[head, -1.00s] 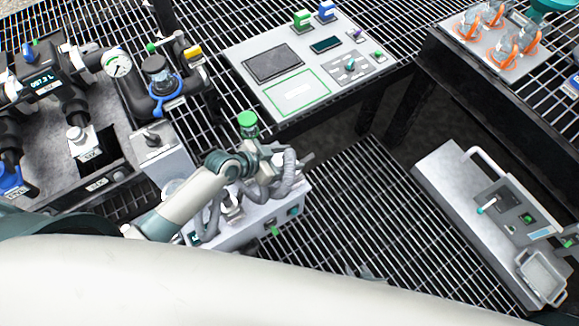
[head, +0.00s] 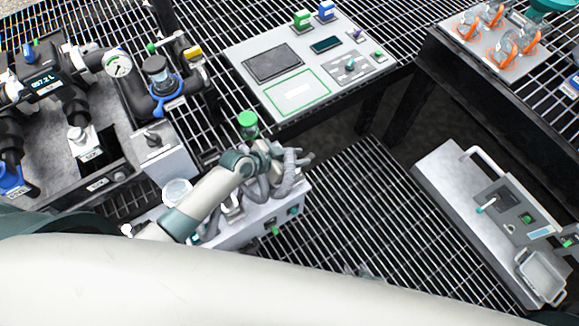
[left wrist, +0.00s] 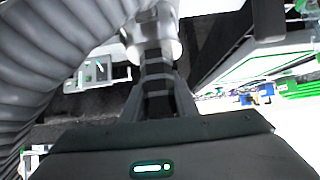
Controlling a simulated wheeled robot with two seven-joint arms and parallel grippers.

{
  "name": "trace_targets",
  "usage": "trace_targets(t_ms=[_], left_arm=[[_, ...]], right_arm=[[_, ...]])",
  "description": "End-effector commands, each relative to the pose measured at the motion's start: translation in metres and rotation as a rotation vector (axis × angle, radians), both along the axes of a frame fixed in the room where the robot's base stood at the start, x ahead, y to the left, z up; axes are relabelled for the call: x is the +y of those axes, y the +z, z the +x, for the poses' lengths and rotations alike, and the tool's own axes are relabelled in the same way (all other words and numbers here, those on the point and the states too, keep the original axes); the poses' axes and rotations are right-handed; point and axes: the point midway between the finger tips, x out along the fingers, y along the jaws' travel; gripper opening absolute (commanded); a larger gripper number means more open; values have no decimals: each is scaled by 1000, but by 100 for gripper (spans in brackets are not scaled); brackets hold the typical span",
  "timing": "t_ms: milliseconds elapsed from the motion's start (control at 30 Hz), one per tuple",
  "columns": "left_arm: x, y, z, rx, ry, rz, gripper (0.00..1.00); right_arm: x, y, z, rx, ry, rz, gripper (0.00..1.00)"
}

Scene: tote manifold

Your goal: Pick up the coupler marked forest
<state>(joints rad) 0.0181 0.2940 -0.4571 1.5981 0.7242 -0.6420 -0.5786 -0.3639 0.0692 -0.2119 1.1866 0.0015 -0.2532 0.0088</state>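My left gripper (head: 290,157) is above the right part of a light grey box (head: 245,228), among grey corrugated hoses (head: 285,185). In the left wrist view, its dark fingers (left wrist: 155,80) reach up to a pale metallic cylinder (left wrist: 155,35), which may be a coupler. I cannot tell whether they grip it. A grey hose (left wrist: 45,65) fills the left of that view. No forest marking can be read, so I cannot tell which coupler bears it. A green-capped piece (head: 248,122) stands just behind my left wrist. My right gripper is not in view.
A manifold with dark pipes and a gauge (head: 117,63) stands at the left. A panel board (head: 290,70) lies behind, and a tray with orange-ringed clear pieces (head: 497,40) is at the back right. A grey case (head: 450,175) stands at right. Open grating lies between.

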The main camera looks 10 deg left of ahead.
Motion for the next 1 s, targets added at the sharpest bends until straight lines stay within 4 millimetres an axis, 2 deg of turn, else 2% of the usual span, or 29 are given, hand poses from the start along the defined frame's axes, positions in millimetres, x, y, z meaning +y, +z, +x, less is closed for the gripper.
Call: trace_targets(t_ms=[33,100,533,667,833,1000], left_arm=[[0,0,0,0,0,0,13],[0,0,0,0,0,0,0],[0,7,1,-3,-1,-2,0],[0,18,1,-5,-1,-1,0],[0,44,1,-7,-2,0,0],[-22,62,-25,-3,-2,-6,0]], right_arm=[[0,0,0,0,0,0,34],[0,0,0,0,0,0,34],[0,1,0,-1,-1,0,34],[0,1,1,-4,-1,1,34],[0,2,1,-9,-2,2,34],[1,3,2,-16,0,3,34]])
